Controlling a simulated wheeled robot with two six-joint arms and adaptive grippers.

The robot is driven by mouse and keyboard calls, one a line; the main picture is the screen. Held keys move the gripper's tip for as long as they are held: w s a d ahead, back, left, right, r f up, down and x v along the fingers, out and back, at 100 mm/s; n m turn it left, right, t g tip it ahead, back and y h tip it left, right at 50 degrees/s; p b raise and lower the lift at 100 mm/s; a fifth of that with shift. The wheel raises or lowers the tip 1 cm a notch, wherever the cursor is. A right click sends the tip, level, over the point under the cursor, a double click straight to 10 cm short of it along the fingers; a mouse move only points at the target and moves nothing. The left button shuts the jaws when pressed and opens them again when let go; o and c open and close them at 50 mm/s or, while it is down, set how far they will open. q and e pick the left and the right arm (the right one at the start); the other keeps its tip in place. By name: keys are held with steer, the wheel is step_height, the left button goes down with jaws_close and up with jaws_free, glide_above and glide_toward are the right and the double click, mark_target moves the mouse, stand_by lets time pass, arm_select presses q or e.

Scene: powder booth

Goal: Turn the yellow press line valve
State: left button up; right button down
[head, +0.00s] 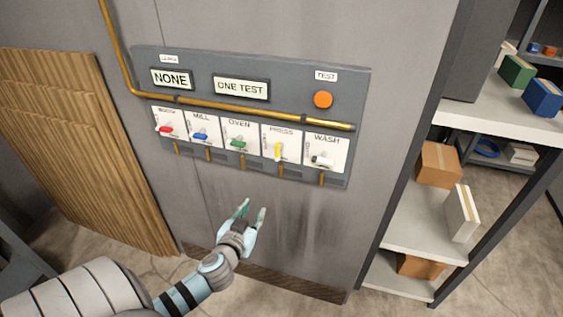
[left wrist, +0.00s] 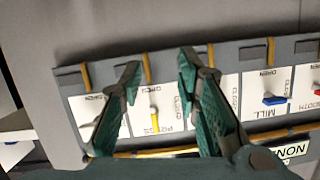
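The yellow press line valve (head: 279,150) is a small lever on a white plate marked PRESS, fourth from the left in the panel's lower row. Its handle stands roughly upright, in line with the plate. In the left wrist view, which is upside down, the yellow lever (left wrist: 154,121) appears between the two fingers. My left gripper (head: 252,209) is open and empty, below the panel and apart from the valve. Its spread green fingers also show in the left wrist view (left wrist: 159,72). My right gripper is in neither view.
The grey panel (head: 300,93) also carries red, blue, green and white levers, an orange TEST button (head: 323,99) and signs reading NONE and ONE TEST. A brass pipe (head: 250,111) crosses above the levers. A shelf (head: 415,228) with boxes stands right.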

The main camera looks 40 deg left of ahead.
mark_target(276, 153)
arm_select(q)
step_height(276, 153, up, 12)
steer(key=w+d+n+t, duration=0.1)
steer(key=w+d+t, duration=0.1)
steer(key=t, duration=0.1)
steer(key=p+x, duration=0.1)
steer(key=x, duration=1.2)
steer(key=shift+w+a+f, duration=0.1)
steer(key=shift+w+a, duration=0.05)
steer(key=shift+w, duration=0.05)
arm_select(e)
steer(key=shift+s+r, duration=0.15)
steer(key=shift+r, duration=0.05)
arm_select(q)
steer(key=shift+c, duration=0.2)
jaws_close()
